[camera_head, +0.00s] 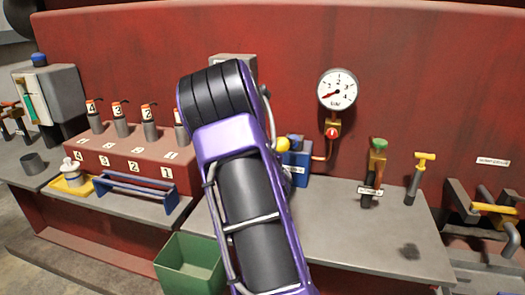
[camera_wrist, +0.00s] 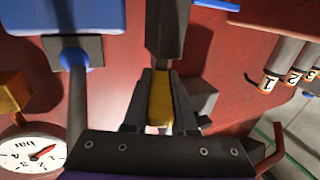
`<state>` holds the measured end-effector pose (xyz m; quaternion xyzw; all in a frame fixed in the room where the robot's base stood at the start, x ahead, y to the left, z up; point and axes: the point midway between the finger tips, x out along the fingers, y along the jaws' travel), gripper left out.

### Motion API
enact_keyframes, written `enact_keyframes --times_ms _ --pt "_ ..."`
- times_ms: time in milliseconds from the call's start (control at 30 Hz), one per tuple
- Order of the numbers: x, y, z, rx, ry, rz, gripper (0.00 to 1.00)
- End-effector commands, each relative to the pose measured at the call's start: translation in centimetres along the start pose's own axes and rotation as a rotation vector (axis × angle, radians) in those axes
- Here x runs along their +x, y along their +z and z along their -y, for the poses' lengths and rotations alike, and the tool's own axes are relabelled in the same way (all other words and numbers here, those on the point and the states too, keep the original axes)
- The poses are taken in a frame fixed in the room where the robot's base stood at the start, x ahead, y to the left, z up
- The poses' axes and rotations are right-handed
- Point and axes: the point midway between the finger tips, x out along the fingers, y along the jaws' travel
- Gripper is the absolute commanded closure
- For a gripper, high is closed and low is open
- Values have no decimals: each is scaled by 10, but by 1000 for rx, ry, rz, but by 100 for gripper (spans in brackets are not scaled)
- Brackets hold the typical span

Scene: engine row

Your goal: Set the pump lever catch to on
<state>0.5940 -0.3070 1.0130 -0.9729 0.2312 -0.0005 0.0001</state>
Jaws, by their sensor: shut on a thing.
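In the wrist view my gripper (camera_wrist: 160,85) has its two dark fingers closed around a narrow yellow piece (camera_wrist: 160,102). The yellow piece lies in line with a dark grey bar (camera_wrist: 168,28) that runs up out of the picture. I cannot tell for sure whether this is the pump lever catch, nor read its on or off setting. In the head view my purple arm covers the middle, and the gripper and the held piece are hidden behind it. A blue box (camera_head: 297,168) with a yellow ball (camera_head: 282,143) shows just right of my arm.
A pressure gauge (camera_head: 337,89) is on the red wall; it also shows in the wrist view (camera_wrist: 32,150). Numbered levers (camera_head: 120,122) stand at left behind a blue rail (camera_head: 135,190). A green-topped valve (camera_head: 376,160) and yellow T-handle (camera_head: 420,175) stand right. A green bin (camera_head: 190,265) is below.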

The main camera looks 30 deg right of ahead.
Motion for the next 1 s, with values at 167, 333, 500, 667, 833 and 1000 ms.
enact_keyframes --times_ms 167,333,500,667,833,1000 --pt "0 -1 -1 0 -21 -1 100" --pt "0 -1 -1 0 -21 -1 100" --pt "0 -1 -1 -1 -21 -1 59" --pt "0 -1 -1 -1 -21 0 45" --pt "0 0 -1 -1 -21 0 45" --pt "0 0 0 -1 -21 0 45"
